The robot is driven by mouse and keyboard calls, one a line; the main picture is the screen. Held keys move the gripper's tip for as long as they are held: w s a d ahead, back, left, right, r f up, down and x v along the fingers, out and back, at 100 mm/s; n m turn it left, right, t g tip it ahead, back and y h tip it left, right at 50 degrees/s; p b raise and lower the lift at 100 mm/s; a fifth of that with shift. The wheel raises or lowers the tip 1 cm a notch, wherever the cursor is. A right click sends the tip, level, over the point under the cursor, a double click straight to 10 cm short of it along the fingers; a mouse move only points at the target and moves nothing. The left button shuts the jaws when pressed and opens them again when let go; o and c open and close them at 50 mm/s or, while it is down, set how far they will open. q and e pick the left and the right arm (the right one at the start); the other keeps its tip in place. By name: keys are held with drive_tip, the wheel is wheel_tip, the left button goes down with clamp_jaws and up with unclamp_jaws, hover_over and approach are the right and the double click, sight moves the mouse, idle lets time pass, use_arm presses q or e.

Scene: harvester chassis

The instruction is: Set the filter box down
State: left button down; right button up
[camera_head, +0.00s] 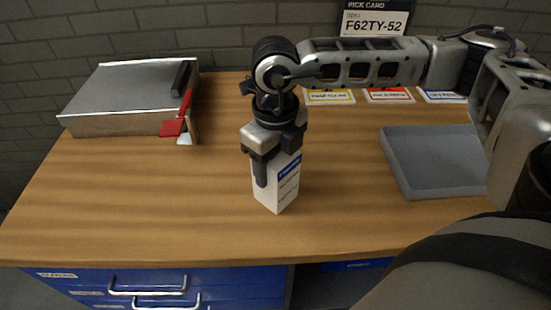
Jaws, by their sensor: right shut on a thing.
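The filter box (278,192) is a white carton with a blue band near its top. It stands upright at the middle of the wooden table. My right gripper (272,165) points down from above and is shut on the upper part of the box, hiding its top. The box's lower end is at or just above the tabletop; I cannot tell whether it touches. My left gripper is not in view.
A metal box with a red lever (130,97) sits at the back left of the wooden table (120,200). A grey pad (432,160) lies at the right. Bare wood surrounds the filter box.

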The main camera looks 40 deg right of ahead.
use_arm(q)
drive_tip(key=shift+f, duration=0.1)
use_arm(e)
drive_tip(key=shift+f, duration=0.15)
drive_tip(key=o, duration=1.3)
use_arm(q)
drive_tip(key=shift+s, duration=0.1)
use_arm(e)
drive_tip(key=shift+r, duration=0.35)
wheel_tip(320, 180, up, 10)
drive_tip(key=shift+r+b, duration=0.25)
drive_tip(key=shift+b, duration=0.45)
drive_tip(key=shift+r, duration=0.55)
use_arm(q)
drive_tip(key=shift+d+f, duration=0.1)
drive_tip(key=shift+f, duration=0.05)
use_arm(e)
drive_tip(key=shift+r, duration=0.1)
